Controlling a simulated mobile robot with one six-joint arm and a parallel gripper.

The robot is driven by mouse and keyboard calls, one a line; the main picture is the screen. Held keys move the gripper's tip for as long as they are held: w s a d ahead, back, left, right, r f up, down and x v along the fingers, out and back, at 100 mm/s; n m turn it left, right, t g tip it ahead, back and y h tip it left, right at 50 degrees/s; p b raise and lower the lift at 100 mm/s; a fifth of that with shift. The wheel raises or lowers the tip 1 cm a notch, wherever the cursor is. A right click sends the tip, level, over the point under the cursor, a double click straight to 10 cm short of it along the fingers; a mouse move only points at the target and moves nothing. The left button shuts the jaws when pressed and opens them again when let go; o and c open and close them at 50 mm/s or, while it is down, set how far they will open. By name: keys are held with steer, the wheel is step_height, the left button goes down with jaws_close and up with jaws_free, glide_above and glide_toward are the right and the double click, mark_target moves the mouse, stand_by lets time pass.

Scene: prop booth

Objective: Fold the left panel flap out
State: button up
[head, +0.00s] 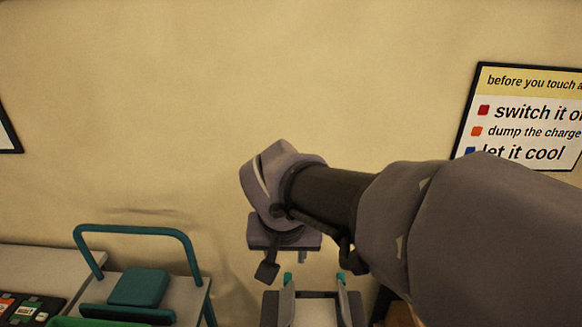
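My gripper (271,266) hangs below my wrist near the middle of the head view, in front of the bare wall. One dark finger shows clearly; I cannot make out the other well enough to see the gap between them. Just below it stands a grey fixture (288,305) with upright side pieces and teal tips, cut off by the bottom edge. I see no contact between it and my gripper. I cannot pick out the left panel flap; it may be out of frame or hidden by my arm.
At lower left is a grey cart (190,301) with a teal handle (137,229) and a teal block (139,287). A dark tray (14,307) of small coloured items lies left of it. A warning sign (528,112) hangs at right, partly behind my arm. The upper wall is clear.

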mark_target(288, 279)
steer(key=b+x, duration=0.4)
steer(key=x, duration=1.1)
steer(key=shift+a+f, duration=0.1)
steer(key=shift+f, duration=0.05)
steer(key=shift+c, duration=0.2)
steer(key=shift+s, duration=0.1)
jaws_close()
steer(key=shift+s+f, duration=0.1)
steer(key=shift+f, duration=0.05)
